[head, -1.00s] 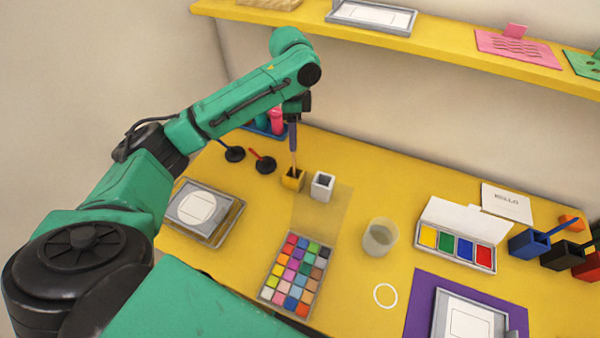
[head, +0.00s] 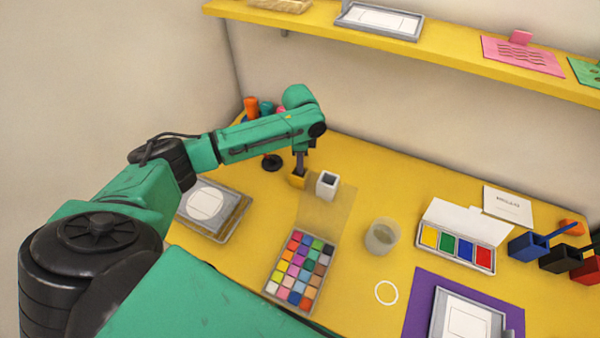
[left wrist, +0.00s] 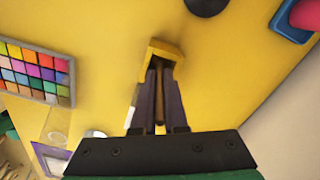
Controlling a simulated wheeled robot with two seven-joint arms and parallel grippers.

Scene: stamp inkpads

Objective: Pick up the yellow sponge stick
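The yellow sponge stick (left wrist: 158,97) shows in the left wrist view as a thin brown shaft. It runs down between my left gripper's fingers into a small yellow holder (head: 298,182); its lower end is hidden. The holder also shows in the left wrist view (left wrist: 166,49). My left gripper (head: 299,165) points down just above the holder, one purple finger on each side of the shaft. In the left wrist view the gripper (left wrist: 159,85) has its fingers close beside the shaft; whether they press on it is unclear. My right gripper is not in view.
A white holder (head: 327,186) stands close to the right of the yellow one. A colour palette (head: 296,270), a cup (head: 381,238) and a grey tray (head: 214,207) lie nearer. Behind are a black round-based stamp (head: 272,163) and coloured bottles (head: 251,106). The mid-back table is clear.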

